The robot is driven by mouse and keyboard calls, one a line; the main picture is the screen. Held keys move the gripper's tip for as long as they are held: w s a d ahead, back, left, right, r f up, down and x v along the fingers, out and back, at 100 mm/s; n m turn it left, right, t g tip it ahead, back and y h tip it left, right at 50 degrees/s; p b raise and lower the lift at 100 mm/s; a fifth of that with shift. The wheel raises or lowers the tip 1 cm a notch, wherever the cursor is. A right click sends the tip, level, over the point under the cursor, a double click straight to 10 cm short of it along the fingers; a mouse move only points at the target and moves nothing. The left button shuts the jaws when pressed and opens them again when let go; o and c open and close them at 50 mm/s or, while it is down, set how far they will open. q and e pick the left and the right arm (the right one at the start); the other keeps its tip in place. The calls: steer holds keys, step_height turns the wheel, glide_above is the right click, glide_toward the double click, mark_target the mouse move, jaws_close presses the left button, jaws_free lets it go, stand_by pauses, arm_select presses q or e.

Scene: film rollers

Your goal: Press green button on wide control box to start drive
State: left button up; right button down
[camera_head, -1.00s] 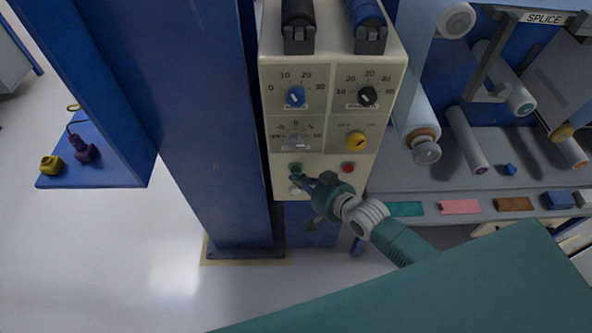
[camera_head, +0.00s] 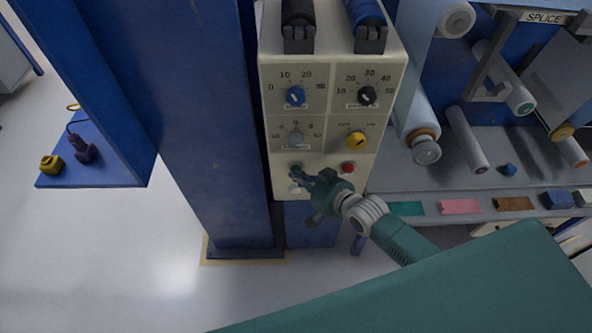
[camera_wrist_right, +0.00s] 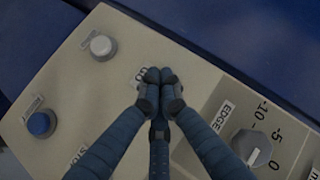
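The wide control box (camera_head: 323,124) is a cream panel with knobs and buttons, mounted beside the blue column. Its green button (camera_head: 295,167) shows small and dark at lower left. The red button (camera_head: 348,168) is to its right, and a white button (camera_head: 295,189) is below it. My right gripper (camera_head: 304,176) is shut and empty, its fingertips right at the green button. In the right wrist view the closed fingertips (camera_wrist_right: 160,76) cover the spot beside the GO label and hide the green button. I cannot tell whether they touch or press it. My left gripper is not in view.
In the right wrist view the white button (camera_wrist_right: 103,46), a blue button (camera_wrist_right: 41,123) and the EDGE knob (camera_wrist_right: 251,146) surround the fingers. The blue column (camera_head: 205,130) stands left. Rollers (camera_head: 467,140) and a shelf with colored pieces (camera_head: 460,207) are right.

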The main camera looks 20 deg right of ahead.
steer(key=shift+w, duration=0.1)
stand_by(0.3)
steer(key=shift+s+a+p, duration=0.2)
steer(key=shift+s+p, duration=0.45)
steer(key=shift+s, duration=0.15)
steer(key=shift+s+a+p, duration=0.25)
steer(key=shift+s+p, duration=0.2)
steer(key=shift+s, duration=0.35)
steer(key=shift+s+a+p, duration=0.2)
steer(key=shift+s+p, duration=0.3)
steer(key=shift+s, duration=0.3)
steer(key=shift+s+a+p, duration=0.25)
steer(key=shift+s+p, duration=0.2)
steer(key=shift+s, duration=0.35)
